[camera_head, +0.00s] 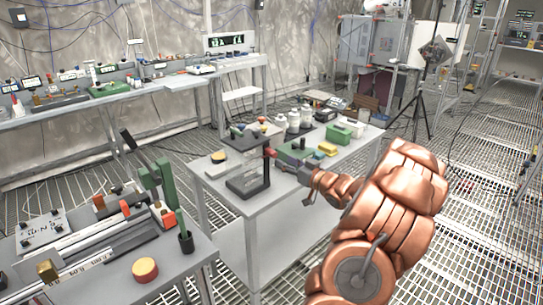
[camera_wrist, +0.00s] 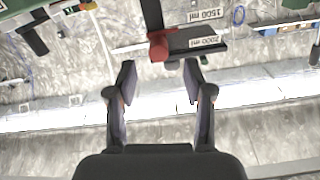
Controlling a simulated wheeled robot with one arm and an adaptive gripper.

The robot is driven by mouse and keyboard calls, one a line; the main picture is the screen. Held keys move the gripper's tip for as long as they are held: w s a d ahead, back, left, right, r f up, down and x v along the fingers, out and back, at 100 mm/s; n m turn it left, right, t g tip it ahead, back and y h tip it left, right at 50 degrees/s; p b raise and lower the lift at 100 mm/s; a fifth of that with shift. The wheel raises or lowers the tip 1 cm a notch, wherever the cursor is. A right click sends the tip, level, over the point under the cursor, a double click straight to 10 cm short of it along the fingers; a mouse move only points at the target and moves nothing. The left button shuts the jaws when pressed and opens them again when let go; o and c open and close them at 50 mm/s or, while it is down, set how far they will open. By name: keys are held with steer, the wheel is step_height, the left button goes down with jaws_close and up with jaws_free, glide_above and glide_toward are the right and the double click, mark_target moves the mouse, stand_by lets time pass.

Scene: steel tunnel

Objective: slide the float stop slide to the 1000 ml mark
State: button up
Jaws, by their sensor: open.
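The float stop slide is a red block (camera_wrist: 160,46) on a dark upright bar (camera_wrist: 152,14) in the wrist view. It sits beside the 2000 ml label (camera_wrist: 205,41); the 1500 ml label (camera_wrist: 207,14) lies higher in the picture. The 1000 ml mark is not visible. My gripper (camera_wrist: 160,76) is open and empty, its two dark fingertips just below the slide in the picture, with the slide lined up between them. In the head view, the slide shows as a small red spot (camera_head: 269,152) on the dark stand (camera_head: 246,185), with my gripper (camera_head: 281,160) close on its right.
Another bench with a rail fixture (camera_head: 110,240) is at lower left. A tripod (camera_head: 425,85) stands at the back right.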

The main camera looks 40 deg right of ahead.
mark_target(275, 156)
steer(key=w, duration=0.2)
steer(key=w+p, duration=0.1)
steer(key=w, duration=0.1)
steer(key=shift+w+d+r, duration=0.1)
steer(key=shift+w+d, duration=0.1)
steer(key=shift+w, duration=1.05)
jaws_close()
